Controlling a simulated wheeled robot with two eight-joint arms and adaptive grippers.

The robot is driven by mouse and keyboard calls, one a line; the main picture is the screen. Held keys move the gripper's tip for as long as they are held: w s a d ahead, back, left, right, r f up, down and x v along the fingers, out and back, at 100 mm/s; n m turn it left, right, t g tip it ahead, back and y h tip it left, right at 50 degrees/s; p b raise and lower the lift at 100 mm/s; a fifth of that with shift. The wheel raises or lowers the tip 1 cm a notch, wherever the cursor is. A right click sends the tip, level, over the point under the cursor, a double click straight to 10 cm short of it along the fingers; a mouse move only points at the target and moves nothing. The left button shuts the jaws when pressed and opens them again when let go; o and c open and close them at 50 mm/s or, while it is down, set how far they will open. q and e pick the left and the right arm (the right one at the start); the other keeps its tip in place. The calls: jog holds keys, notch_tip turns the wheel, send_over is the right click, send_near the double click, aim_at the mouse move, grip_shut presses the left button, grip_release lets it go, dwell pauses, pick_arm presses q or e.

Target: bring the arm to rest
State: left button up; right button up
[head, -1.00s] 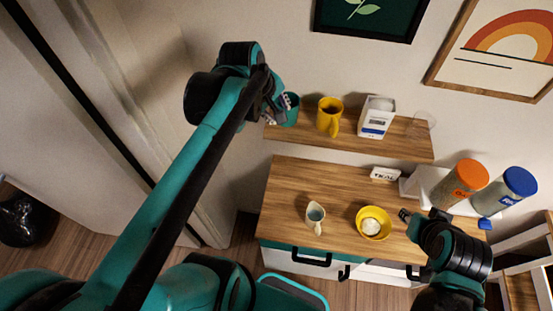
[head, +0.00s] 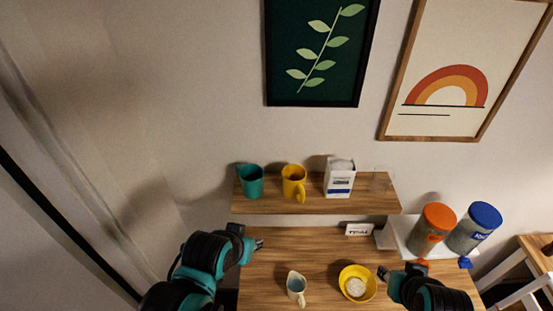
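My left gripper (head: 257,244) is over the left edge of the wooden cabinet top, below the shelf and apart from the mugs. Its fingers are small and it seems to hold nothing; I cannot tell whether they are open. My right gripper (head: 383,272) is just right of the yellow bowl (head: 370,278), low over the cabinet top. Its fingers are mostly hidden by its own body, so its opening is unclear. A teal mug (head: 251,185) stands upright at the shelf's left end, beside a yellow mug (head: 293,184).
The wooden shelf (head: 300,206) also bears a white box (head: 340,180) and a clear glass (head: 380,182). Orange-lidded (head: 432,232) and blue-lidded (head: 470,232) jars stand at right.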

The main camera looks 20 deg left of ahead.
notch_tip(320, 180, down, 32)
jog(key=b, duration=3.1)
